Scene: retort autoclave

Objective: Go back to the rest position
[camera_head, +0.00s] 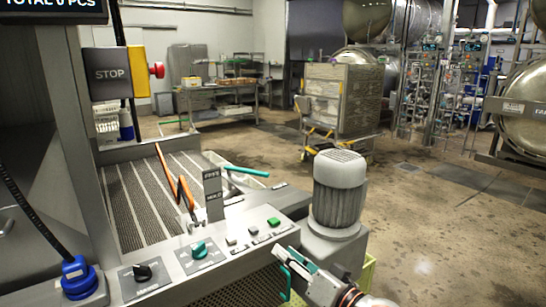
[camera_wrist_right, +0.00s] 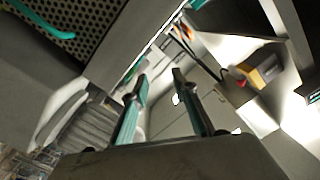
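My right gripper (camera_head: 291,258) is at the lower middle of the head view, beside the front edge of the control panel (camera_head: 228,250) and below the grey motor (camera_head: 339,190). In the right wrist view its two teal-and-black fingers (camera_wrist_right: 160,80) stand apart with nothing between them. My left gripper is not in view.
The panel carries a black knob (camera_head: 142,271), a teal knob (camera_head: 199,249) and a green button (camera_head: 273,222). A cart (camera_head: 342,100) stands behind. Open floor (camera_head: 440,220) lies to the right.

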